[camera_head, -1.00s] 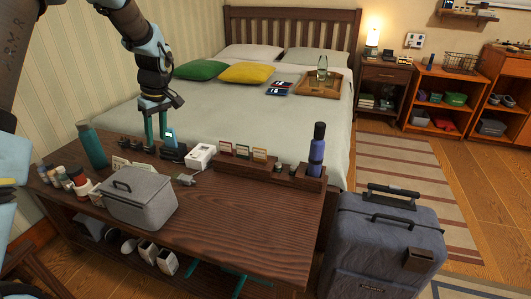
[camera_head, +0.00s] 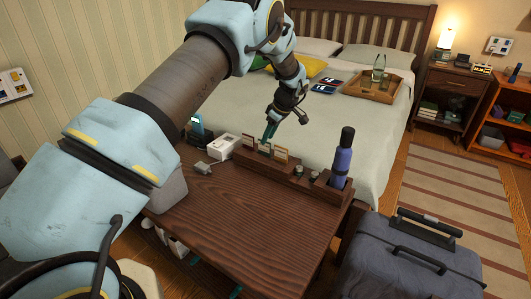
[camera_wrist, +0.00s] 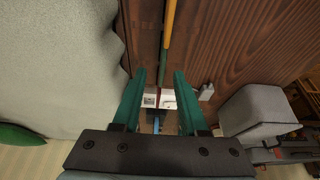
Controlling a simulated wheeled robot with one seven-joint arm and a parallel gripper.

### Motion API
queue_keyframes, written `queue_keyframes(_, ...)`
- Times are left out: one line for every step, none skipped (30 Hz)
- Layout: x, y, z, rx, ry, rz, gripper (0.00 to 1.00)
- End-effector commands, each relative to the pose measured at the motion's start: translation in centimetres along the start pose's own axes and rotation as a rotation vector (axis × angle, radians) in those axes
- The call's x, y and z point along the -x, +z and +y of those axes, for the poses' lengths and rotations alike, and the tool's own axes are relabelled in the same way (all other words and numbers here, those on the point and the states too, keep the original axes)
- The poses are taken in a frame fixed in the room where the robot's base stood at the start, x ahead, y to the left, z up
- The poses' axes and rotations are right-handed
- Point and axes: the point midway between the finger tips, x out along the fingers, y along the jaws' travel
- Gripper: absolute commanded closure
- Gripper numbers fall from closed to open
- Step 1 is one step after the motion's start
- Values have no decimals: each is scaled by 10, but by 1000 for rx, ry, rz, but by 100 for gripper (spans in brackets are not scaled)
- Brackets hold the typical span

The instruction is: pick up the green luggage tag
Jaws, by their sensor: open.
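Three upright tags stand in a row in a dark wooden organizer (camera_head: 310,180) on the table. The middle one appears to be the green luggage tag (camera_head: 264,149). In the wrist view it shows edge-on from above as a thin green strip (camera_wrist: 163,62), between a yellow-orange strip and a reddish one. My gripper (camera_head: 269,132) is above and just behind the row in the head view. In the wrist view my gripper (camera_wrist: 160,76) is open and empty, its two teal fingers on either side of the line of strips. The lower part of the tags is hidden in the organizer.
A tall blue bottle (camera_head: 343,160) stands at the organizer's right end. A white box (camera_head: 222,146), a grey adapter (camera_head: 203,167) and a phone on a stand (camera_head: 196,123) are to its left. The bed (camera_head: 360,130) lies behind; the front tabletop is clear.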

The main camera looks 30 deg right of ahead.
Motion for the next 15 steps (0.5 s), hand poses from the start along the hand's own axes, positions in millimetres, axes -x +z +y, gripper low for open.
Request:
queue_keyframes(-4,0,-1,0,-2,0,57)
queue_keyframes(-7,0,-1,0,-2,0,57)
queue_keyframes(-12,1,-1,0,-1,0,57)
queue_keyframes(-17,3,-2,-1,-2,-1,57)
queue_keyframes(-22,4,-2,-2,-3,-2,57)
queue_keyframes(-28,5,-3,-2,-3,-1,57)
queue_keyframes(-32,5,-3,-1,-3,-1,57)
queue_keyframes(-37,5,-3,0,-2,-1,57)
queue_keyframes(-42,4,-3,0,-1,-1,57)
queue_keyframes(-45,5,-2,0,-1,-1,57)
queue_keyframes(-47,5,-2,-1,-1,0,57)
queue_keyframes(-49,5,-2,-1,0,0,57)
queue_keyframes(-50,5,-2,-1,0,0,57)
queue_keyframes(-51,5,-2,-1,1,0,57)
queue_keyframes(-51,5,-2,-1,1,0,57)
